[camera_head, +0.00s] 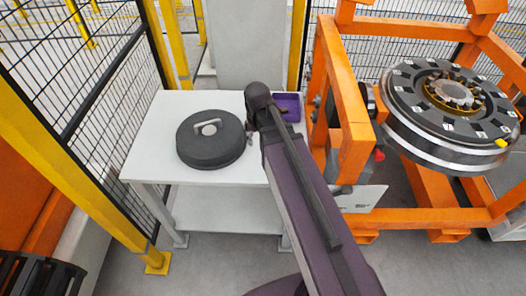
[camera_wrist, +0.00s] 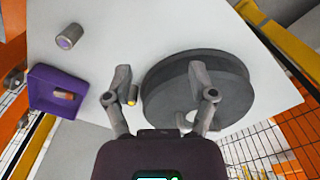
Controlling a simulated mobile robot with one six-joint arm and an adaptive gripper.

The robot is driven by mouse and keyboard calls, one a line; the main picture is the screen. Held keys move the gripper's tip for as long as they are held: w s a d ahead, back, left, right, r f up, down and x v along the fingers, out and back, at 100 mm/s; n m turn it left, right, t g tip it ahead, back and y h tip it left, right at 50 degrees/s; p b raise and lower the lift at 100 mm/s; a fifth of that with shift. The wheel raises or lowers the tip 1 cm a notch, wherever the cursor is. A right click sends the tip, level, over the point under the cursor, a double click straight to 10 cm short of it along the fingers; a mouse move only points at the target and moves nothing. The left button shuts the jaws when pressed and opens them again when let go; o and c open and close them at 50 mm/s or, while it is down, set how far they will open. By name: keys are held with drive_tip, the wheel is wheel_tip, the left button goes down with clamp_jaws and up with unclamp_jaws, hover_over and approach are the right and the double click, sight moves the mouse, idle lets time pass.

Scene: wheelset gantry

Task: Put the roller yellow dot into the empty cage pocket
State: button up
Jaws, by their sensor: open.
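The roller with the yellow dot (camera_wrist: 132,95) is a small grey cylinder over the white table in the wrist view, right beside my left finger and partly hidden by it. Its yellow end faces the camera. My gripper (camera_wrist: 160,74) is open, with its fingers wide apart and nothing clasped between them. In the head view my arm mostly hides it at the table's right side. The bearing with its cage (camera_head: 418,96) sits on the orange gantry at the right of the head view. A yellow mark (camera_head: 502,142) shows on its near right rim. I cannot tell which pocket is empty.
The white table (camera_head: 150,130) bears a dark round lid (camera_head: 205,150) with a handle. A purple tray (camera_wrist: 42,78) holds a roller with a reddish end (camera_wrist: 63,95). Orange gantry posts (camera_head: 345,110) stand between table and bearing.

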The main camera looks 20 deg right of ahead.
drive_tip(key=s+m, duration=0.4)
drive_tip(key=s, duration=0.2)
drive_tip(key=shift+s, duration=0.25)
drive_tip(key=shift+c, duration=1.2)
drive_tip(key=w+m, duration=1)
drive_tip(key=w, duration=1.6)
drive_tip(key=shift+d+m, duration=0.3)
drive_tip(key=shift+d, duration=0.05)
drive_tip(key=shift+f, duration=0.2)
wheel_tip(320, 180, down, 8)
drive_tip(key=b, duration=0.9)
drive_tip(key=shift+f, duration=0.25)
